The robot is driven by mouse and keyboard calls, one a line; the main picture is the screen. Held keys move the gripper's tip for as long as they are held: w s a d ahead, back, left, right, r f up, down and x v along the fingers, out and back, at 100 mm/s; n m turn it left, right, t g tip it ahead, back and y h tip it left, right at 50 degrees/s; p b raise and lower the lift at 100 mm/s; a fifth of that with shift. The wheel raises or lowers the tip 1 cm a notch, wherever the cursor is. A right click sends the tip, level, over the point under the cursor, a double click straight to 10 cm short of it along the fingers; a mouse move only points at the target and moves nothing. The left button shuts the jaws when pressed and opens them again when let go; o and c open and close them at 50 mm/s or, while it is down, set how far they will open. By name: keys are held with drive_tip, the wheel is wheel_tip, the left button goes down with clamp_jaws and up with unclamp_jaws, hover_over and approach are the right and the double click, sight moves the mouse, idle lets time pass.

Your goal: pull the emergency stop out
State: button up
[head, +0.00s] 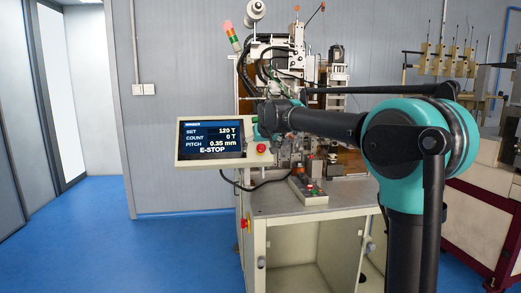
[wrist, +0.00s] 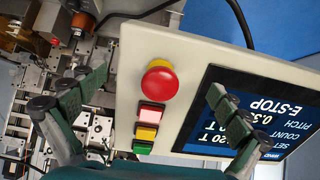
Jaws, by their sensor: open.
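The emergency stop is a red mushroom button on a yellow collar. In the wrist view the emergency stop (wrist: 159,84) sits near the top of the cream panel, between my fingertips in the picture and apart from both. In the head view the emergency stop (head: 262,148) is at the panel's right edge. The screen (head: 211,139) reads E-STOP. My gripper (wrist: 145,92) is open, with one green finger to the left of the button and one to the right, over the screen. In the head view my gripper is mostly hidden behind the arm and panel.
Red, yellow and green buttons (wrist: 148,128) lie in a row below the emergency stop. The winder's metal fixtures (wrist: 45,85) are left of the panel. A small control box (head: 308,190) stands on the cream bench (head: 285,205). Blue floor (head: 150,250) is clear at left.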

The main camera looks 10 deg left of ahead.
idle(0.4)
drive_tip(key=v, duration=0.7)
idle(0.5)
drive_tip(key=s+d+f+m+g+h, duration=0.1)
drive_tip(key=s+d+f, duration=0.6)
drive_tip(key=d+f, duration=0.4)
drive_tip(key=s+d+f+m+g+h, duration=0.1)
drive_tip(key=s+d+f+g, duration=0.1)
drive_tip(key=s+d+f, duration=0.85)
drive_tip(key=s+d+f+g, duration=0.1)
drive_tip(key=s+d+f, duration=0.2)
drive_tip(key=s+f, duration=0.6)
drive_tip(key=s+d+f+m+g, duration=0.1)
drive_tip(key=s+d+f, duration=0.3)
drive_tip(key=s+f, duration=0.5)
wheel_tip(320, 180, down, 3)
drive_tip(key=shift+s+r+h, duration=0.15)
drive_tip(key=shift+s+h, duration=0.2)
drive_tip(key=shift+h, duration=0.05)
